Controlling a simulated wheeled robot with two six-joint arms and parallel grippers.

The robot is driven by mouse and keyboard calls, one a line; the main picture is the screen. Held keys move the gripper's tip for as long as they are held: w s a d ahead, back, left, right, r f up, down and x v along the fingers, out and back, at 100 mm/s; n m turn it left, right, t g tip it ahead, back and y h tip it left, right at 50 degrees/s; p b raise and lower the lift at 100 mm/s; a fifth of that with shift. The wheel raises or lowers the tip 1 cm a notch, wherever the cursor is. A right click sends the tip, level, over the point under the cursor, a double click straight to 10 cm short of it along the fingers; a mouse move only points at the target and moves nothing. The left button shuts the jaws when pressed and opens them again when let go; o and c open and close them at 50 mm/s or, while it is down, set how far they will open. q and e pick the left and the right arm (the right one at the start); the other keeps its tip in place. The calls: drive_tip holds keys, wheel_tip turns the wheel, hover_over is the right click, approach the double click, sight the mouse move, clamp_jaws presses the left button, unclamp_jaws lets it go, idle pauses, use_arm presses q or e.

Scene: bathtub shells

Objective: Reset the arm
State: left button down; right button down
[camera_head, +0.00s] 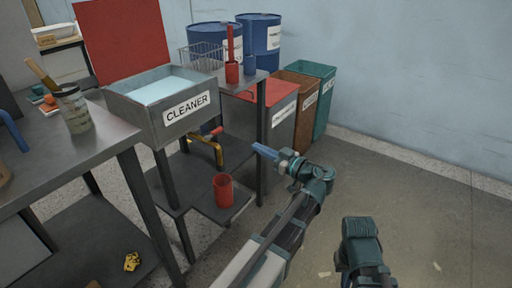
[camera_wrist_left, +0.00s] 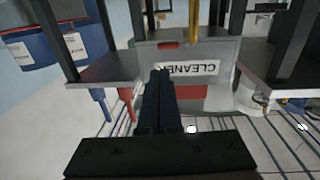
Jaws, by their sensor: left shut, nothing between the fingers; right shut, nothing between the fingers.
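My left gripper (camera_head: 265,151) reaches in from the bottom of the head view, its blue fingers shut and empty. It is in open air in front of the metal stand, to the right of the red cup (camera_head: 223,189). In the left wrist view its dark fingers (camera_wrist_left: 158,100) lie together with nothing between them. Part of my right arm (camera_head: 361,245) shows as a teal link at the lower right of the head view; its fingers do not show.
A metal basin labelled CLEANER (camera_head: 170,105) stands left of my left gripper. A worktable (camera_head: 60,150) with a jar of brushes (camera_head: 73,109) is further left. Blue drums (camera_head: 262,40) and bins (camera_head: 318,85) stand behind. The floor (camera_head: 430,200) at right is mostly clear.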

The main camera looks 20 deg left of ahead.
use_arm(q)
drive_tip(key=s+d+f+m+g+h, duration=0.1)
drive_tip(key=s+d+f+m+h, duration=0.35)
drive_tip(key=f, duration=0.25)
drive_tip(key=s+d+f+m+g+h, duration=0.1)
drive_tip(key=s+d+f+m+h, duration=0.35)
drive_tip(key=f, duration=0.25)
drive_tip(key=s+d+f+m+g+h+p, duration=0.1)
drive_tip(key=s+d+f+m+g+h, duration=0.15)
drive_tip(key=s+d+m+h, duration=0.3)
drive_tip(key=s+d+f+m+g+h+p, duration=0.1)
drive_tip(key=s+d+f+m+h, duration=0.15)
drive_tip(key=s+d+m, duration=0.45)
wheel_tip(320, 180, up, 37)
drive_tip(key=w+d+n+p, duration=0.1)
drive_tip(key=n+p, duration=0.2)
drive_tip(key=p, duration=3.4)
drive_tip(key=shift+w+f+y, duration=0.2)
drive_tip(key=shift+w+y, duration=0.2)
